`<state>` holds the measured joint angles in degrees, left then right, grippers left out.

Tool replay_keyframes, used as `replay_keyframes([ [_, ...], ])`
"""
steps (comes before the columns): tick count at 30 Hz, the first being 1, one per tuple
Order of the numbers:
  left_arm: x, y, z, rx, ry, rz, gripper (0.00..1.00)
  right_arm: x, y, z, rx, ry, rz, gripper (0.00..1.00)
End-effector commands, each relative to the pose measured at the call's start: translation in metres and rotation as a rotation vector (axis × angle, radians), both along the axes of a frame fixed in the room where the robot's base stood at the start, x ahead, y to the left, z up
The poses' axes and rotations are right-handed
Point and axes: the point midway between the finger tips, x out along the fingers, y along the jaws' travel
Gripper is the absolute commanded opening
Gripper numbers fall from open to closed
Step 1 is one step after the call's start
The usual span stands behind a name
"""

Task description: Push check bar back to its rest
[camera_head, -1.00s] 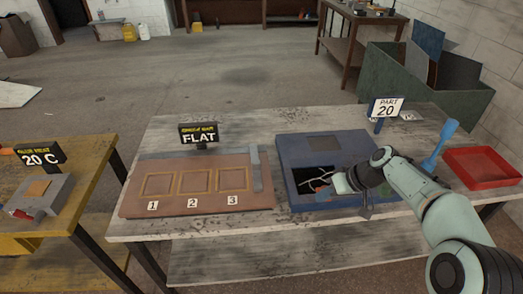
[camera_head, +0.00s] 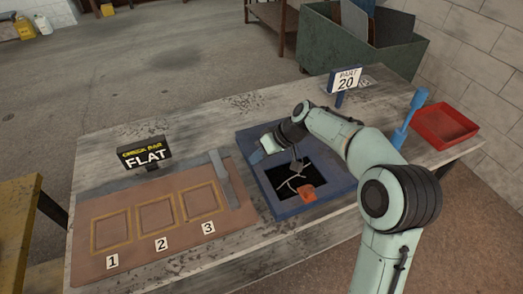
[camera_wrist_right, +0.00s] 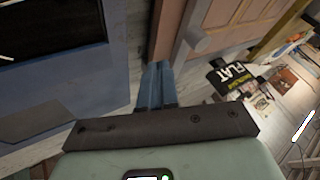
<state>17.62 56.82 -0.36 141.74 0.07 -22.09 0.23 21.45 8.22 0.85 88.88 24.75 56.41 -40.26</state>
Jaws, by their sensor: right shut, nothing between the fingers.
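The check bar (camera_head: 224,182) is a narrow grey bar lying along the right end of the brown board (camera_head: 180,248), beside square 3. A black sign (camera_head: 145,156) behind the board reads "CHECK BAR FLAT"; it also shows in the right wrist view (camera_wrist_right: 236,80). My right gripper (camera_head: 259,156) is shut and empty, above the left back part of the blue box, to the right of the bar and apart from it. Its blue fingertips (camera_wrist_right: 159,70) show together in the right wrist view, near the board's brown edge. My left gripper is out of view.
The blue box (camera_head: 283,208) has a dark opening with wires and an orange piece (camera_head: 308,191). To its right stand a "PART 20" sign (camera_head: 346,79), a blue upright tool (camera_head: 408,118) and a red tray (camera_head: 444,126). Three numbered frames lie on the board.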

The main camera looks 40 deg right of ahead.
Motion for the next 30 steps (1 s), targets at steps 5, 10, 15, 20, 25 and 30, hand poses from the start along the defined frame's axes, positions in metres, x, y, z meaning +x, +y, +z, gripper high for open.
replay_keyframes([
  [5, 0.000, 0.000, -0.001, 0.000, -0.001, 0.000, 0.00, 0.016, 0.018, -0.032, 0.002, 0.003, 0.003, 0.00],
  [10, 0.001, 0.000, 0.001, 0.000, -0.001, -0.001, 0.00, 0.020, 0.043, -0.035, 0.001, -0.002, 0.004, 0.00],
  [15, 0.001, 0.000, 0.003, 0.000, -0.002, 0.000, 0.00, 0.022, 0.057, -0.035, 0.000, -0.001, 0.002, 0.00],
  [20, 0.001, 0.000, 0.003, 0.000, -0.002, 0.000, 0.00, 0.022, 0.060, -0.035, 0.000, -0.001, 0.000, 0.00],
  [25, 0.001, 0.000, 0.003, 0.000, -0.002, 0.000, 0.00, 0.022, 0.060, -0.035, 0.000, -0.001, 0.000, 0.00],
  [30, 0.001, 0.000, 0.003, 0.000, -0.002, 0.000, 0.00, 0.022, 0.062, -0.035, 0.000, -0.001, 0.001, 0.00],
])
